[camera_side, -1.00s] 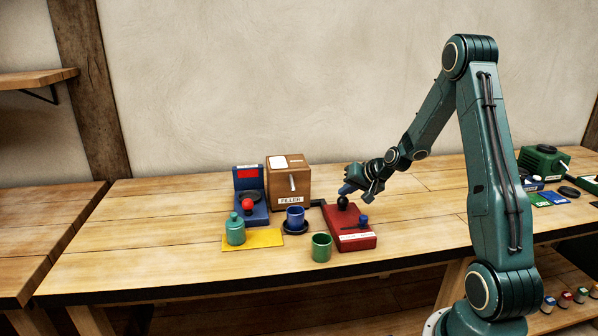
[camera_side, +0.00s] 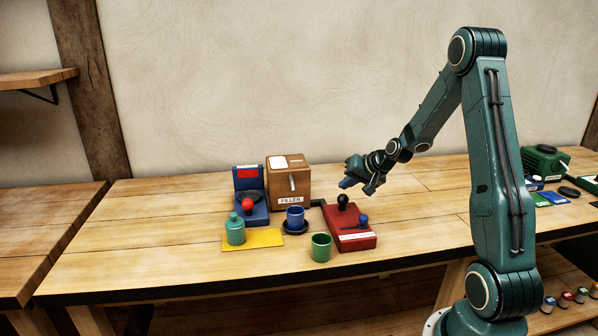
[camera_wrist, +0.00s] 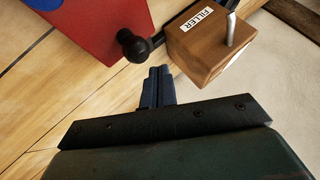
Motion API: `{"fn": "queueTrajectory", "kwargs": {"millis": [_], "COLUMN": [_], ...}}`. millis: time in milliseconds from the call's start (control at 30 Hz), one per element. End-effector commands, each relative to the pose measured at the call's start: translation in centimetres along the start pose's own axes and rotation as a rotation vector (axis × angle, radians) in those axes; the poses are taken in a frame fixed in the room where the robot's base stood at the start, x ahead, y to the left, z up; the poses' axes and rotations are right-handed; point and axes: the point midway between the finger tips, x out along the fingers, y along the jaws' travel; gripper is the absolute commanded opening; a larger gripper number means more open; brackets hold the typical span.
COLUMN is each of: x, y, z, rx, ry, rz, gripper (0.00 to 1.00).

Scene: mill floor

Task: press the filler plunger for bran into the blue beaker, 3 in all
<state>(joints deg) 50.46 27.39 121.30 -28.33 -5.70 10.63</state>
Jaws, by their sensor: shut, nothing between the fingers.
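The wooden filler (camera_side: 290,187), a box with a FILLER label and a pale lever on its front, stands at the back of the bench; it also shows in the wrist view (camera_wrist: 207,48). The blue beaker (camera_side: 295,216) stands upright on a dark round base in front of it; its contents cannot be made out. A red block (camera_side: 355,238) to the right carries a black knob (camera_side: 342,201) and a smaller blue knob (camera_side: 364,219). My gripper (camera_side: 346,184) is shut and empty, just above and apart from the black knob. Its fingers (camera_wrist: 157,84) point toward that knob in the wrist view.
A green cup (camera_side: 321,247) stands at the red block's front left. A teal bottle (camera_side: 235,229) stands on a yellow mat (camera_side: 265,239). A blue device (camera_side: 249,209) with a red ball is left of the filler.

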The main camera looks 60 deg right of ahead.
Motion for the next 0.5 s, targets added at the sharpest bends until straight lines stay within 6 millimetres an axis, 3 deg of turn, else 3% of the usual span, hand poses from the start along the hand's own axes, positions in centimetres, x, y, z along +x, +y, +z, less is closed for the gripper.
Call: {"fn": "queueTrajectory", "kwargs": {"millis": [500], "x": [-2.5], "y": [-1.8], "z": [-1.9], "rx": [-0.002], "ry": [0.002], "rz": [0.0], "gripper": [0.0]}}
